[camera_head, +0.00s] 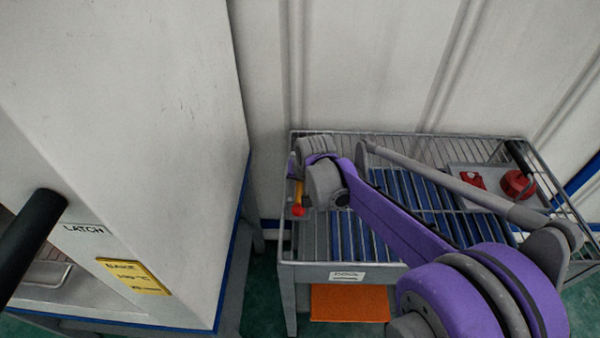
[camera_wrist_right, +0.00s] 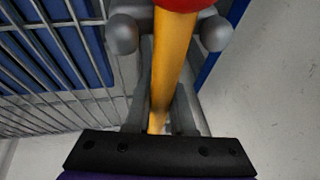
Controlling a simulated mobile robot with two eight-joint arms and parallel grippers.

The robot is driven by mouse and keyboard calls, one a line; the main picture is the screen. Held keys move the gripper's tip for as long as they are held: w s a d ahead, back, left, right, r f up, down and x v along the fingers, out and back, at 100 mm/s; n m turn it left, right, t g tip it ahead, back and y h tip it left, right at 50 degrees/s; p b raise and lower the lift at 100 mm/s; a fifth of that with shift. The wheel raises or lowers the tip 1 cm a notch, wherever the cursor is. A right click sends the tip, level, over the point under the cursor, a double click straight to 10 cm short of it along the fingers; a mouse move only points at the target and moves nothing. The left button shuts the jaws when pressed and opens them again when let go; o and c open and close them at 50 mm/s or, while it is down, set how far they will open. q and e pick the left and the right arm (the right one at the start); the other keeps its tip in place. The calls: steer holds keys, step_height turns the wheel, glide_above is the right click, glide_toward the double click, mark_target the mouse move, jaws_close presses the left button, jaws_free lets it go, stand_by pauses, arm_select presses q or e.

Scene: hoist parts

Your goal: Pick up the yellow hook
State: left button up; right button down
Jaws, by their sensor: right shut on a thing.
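The yellow hook (camera_head: 299,192) shows in the head view as a short yellow shaft with a red end, at the left edge of the wire rack. In the right wrist view its yellow shaft (camera_wrist_right: 173,60) runs down the middle, with a red part at the top edge. No curved hook shape can be made out. My right gripper (camera_wrist_right: 168,36) is shut on the yellow shaft, one finger on each side. In the head view my purple arm hides part of this gripper. My left gripper is not in view.
The wire rack (camera_head: 300,265) stands against the wall, with blue slats inside. A grey tray (camera_head: 455,172) with red parts (camera_head: 518,184) lies at its right. A white cabinet (camera_head: 120,120) with a black handle (camera_head: 32,238) stands left. An orange panel (camera_head: 348,303) is below.

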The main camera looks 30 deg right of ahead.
stand_by(0.3)
step_height(320, 180, up, 10)
steer(key=shift+r+p, duration=0.1)
steer(key=shift+p, duration=0.3)
steer(key=c, duration=1.3)
jaws_free()
jaws_close()
